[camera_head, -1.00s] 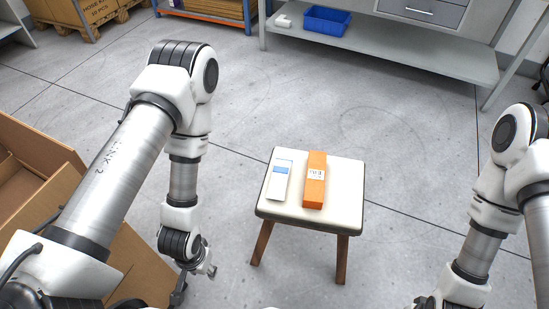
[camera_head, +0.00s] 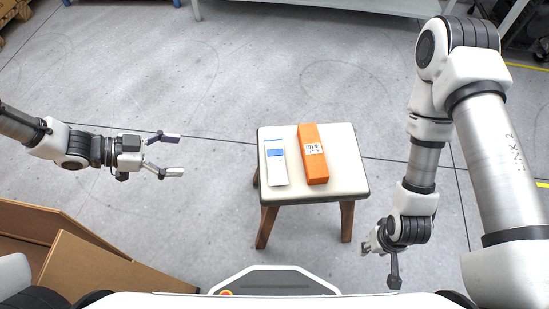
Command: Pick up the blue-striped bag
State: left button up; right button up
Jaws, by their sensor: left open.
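The blue-striped bag (camera_head: 277,175), a flat white pack with a blue band near its upper part, lies on the left side of a small white-topped stool (camera_head: 343,182). An orange box (camera_head: 313,155) with a white label lies just to its right, with a narrow gap. My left gripper (camera_head: 180,155) is open and empty, left of the stool and apart from the bag, its fingers pointing right. My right gripper (camera_head: 380,266) hangs low, right of the stool; its fingers are partly hidden, so its opening is unclear.
An open cardboard box (camera_head: 95,270) stands at the lower left. A grey workbench (camera_head: 380,6) runs along the top edge. The floor between my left gripper and the stool is clear.

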aim_at(273, 144)
jog(key=l+u, duration=0.15)
jog(key=l, duration=0.65)
jog(key=l+u, duration=0.2)
jog(key=l, duration=0.6)
jog(key=k+l+u, duration=0.15)
jog(key=l, duration=0.6)
jog(key=i, duration=0.05)
